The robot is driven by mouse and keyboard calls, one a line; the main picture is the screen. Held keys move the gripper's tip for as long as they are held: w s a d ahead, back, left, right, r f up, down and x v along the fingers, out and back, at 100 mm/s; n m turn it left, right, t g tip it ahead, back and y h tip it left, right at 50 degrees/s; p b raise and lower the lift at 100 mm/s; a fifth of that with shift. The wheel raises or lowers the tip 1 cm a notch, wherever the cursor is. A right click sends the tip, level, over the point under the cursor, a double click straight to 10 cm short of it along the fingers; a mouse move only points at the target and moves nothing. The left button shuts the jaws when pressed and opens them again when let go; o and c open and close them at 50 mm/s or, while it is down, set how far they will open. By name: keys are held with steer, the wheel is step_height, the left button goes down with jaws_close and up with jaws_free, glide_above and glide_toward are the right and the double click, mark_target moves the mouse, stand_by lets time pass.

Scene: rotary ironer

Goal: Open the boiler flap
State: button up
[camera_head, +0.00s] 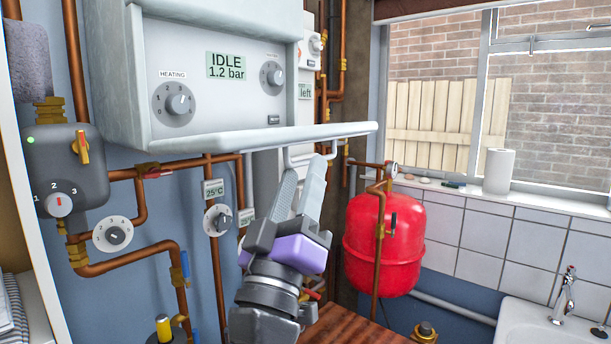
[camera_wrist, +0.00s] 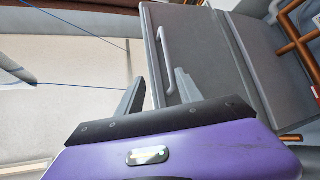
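The pale grey boiler (camera_head: 215,70) hangs on the wall, its dials and display reading IDLE, 1.2 bar exposed. Its flap (camera_head: 220,141) is lowered and sticks out about level below the control panel. A bar handle (camera_head: 290,160) hangs under the flap. In the wrist view, the flap's grey outer face (camera_wrist: 198,45) and its handle (camera_wrist: 166,50) show ahead of the fingers. My gripper (camera_head: 305,168) is below the flap, fingers pointing up. In the wrist view my gripper (camera_wrist: 160,80) has its fingers apart with nothing between them. The handle appears just beyond the fingertips; contact cannot be told.
Copper pipes (camera_head: 155,255) with valves and dials run left of and below the boiler. A red tank (camera_head: 385,240) stands right of my gripper. A sink (camera_head: 535,322) and a windowsill with a paper roll (camera_head: 498,170) are farther right.

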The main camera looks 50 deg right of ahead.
steer(key=shift+s+a+r, duration=0.1)
steer(key=shift+s, duration=0.1)
steer(key=b+v, duration=0.7)
steer(key=v, duration=0.2)
steer(key=shift+w, duration=0.35)
stand_by(0.5)
steer(key=shift+f+b, duration=0.2)
steer(key=shift+b, duration=0.35)
